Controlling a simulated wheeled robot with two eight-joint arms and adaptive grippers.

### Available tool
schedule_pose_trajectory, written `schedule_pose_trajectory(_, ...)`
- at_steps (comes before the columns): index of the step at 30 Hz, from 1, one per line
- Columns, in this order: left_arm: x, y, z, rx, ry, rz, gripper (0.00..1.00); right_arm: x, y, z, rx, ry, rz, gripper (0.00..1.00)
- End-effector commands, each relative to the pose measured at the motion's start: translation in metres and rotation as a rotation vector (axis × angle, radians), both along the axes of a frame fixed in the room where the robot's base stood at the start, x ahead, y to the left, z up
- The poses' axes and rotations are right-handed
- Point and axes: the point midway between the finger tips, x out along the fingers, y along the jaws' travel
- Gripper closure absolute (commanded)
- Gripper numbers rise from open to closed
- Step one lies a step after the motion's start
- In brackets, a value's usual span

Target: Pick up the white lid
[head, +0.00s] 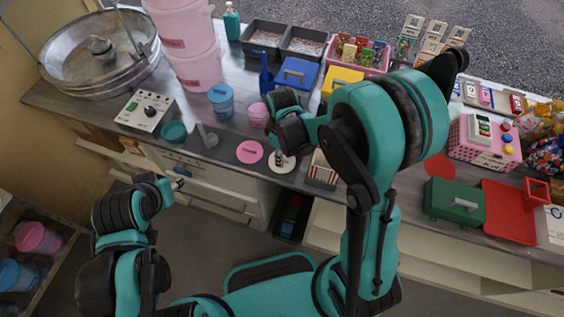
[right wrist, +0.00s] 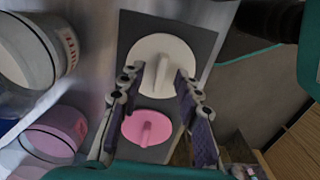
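The white lid (head: 275,166) lies on the counter, partly covered by my right gripper in the head view. In the right wrist view the white lid (right wrist: 150,52) is a round disc with a raised bar handle, flat on a dark grey mat (right wrist: 198,42). My right gripper (right wrist: 156,76) is open, its two fingers apart on either side of the handle from the camera's view; no contact can be made out. The pink lid (right wrist: 133,122) lies beside the white one. My left gripper (head: 178,184) is low, in front of the drawers, away from the lids; its opening is unclear.
A white tub (right wrist: 25,50) and a pink tub (right wrist: 50,145) stand close to the lids. A teal lid (head: 173,132), a scoop (head: 207,137) and a blue tub (head: 221,100) are left on the counter. A striped box (head: 321,170) stands just right of the white lid.

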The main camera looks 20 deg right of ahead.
Motion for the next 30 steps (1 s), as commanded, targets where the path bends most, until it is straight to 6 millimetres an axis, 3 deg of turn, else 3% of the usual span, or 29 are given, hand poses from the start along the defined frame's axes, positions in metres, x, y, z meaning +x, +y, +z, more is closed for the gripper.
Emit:
schedule_pose_trajectory(8, 0.000, 0.000, 0.000, 0.000, 0.000, 0.000, 0.60, 0.000, 0.000, -0.002, 0.000, 0.000, 0.000, 0.69)
schedule_pose_trajectory(11, 0.000, 0.000, 0.000, 0.000, 0.000, 0.000, 0.60, 0.000, 0.000, -0.002, 0.000, 0.000, 0.000, 0.95)
schedule_pose_trajectory(12, 0.000, 0.000, 0.000, 0.000, 0.000, 0.000, 0.60, 0.000, 0.000, -0.002, 0.000, 0.000, 0.000, 1.00)
schedule_pose_trajectory(23, 0.000, 0.000, 0.000, 0.000, 0.000, 0.000, 0.60, 0.000, 0.000, -0.002, 0.000, 0.000, 0.000, 1.00)
schedule_pose_trajectory(30, 0.000, 0.000, 0.009, 0.000, 0.000, 0.000, 0.60, 0.000, 0.000, 0.017, 0.000, 0.000, 0.000, 1.00)
